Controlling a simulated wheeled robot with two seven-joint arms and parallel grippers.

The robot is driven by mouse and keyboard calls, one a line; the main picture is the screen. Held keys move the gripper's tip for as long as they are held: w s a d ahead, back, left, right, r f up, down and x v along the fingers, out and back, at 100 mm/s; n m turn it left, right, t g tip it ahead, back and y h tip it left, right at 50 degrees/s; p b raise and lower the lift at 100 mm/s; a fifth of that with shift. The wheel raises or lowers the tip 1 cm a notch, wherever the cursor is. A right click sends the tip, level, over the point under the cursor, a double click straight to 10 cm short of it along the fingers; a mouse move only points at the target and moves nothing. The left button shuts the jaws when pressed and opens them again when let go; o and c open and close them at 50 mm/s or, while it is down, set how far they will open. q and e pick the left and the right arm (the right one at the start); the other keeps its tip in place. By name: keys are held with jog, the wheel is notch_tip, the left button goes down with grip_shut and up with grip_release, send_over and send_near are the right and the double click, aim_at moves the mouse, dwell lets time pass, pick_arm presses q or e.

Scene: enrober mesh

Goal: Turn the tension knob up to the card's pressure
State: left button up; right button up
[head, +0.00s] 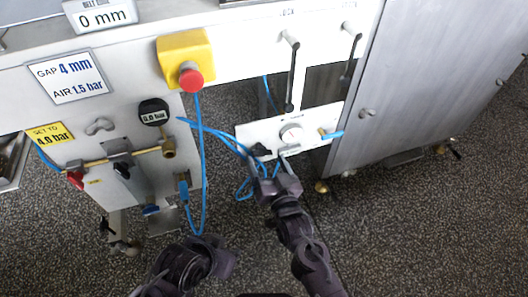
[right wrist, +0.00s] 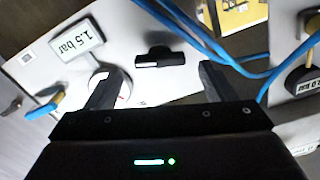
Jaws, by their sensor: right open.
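A white panel (head: 243,133) low on the machine carries a round white knob (head: 291,132), a black winged knob (head: 261,150) and a small display. In the right wrist view the display (right wrist: 77,40) reads 1.5 bar. Which knob is the tension knob is not labelled legibly. My right gripper (head: 274,170) is open in front of this panel. In the right wrist view the black knob (right wrist: 160,57) appears between its fingers, apart from them; the left finger overlaps the white knob (right wrist: 122,88). A white card (head: 67,77) reads GAP 4 mm, AIR 1.5 bar. My left gripper (head: 222,258) hangs low; its jaws are unclear.
Blue hoses (head: 202,160) run close to my right gripper. A yellow card (head: 50,134) reads SET TO 4.0 bar, near a black round gauge (head: 153,112). A red stop button (head: 190,78) sits above. A blue-handled valve (head: 331,135) is right of the white knob.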

pick_arm(q)
jog(key=shift+s+a, duration=0.1)
jog(key=shift+a, duration=0.4)
pick_arm(e)
jog(key=shift+v, duration=1.8)
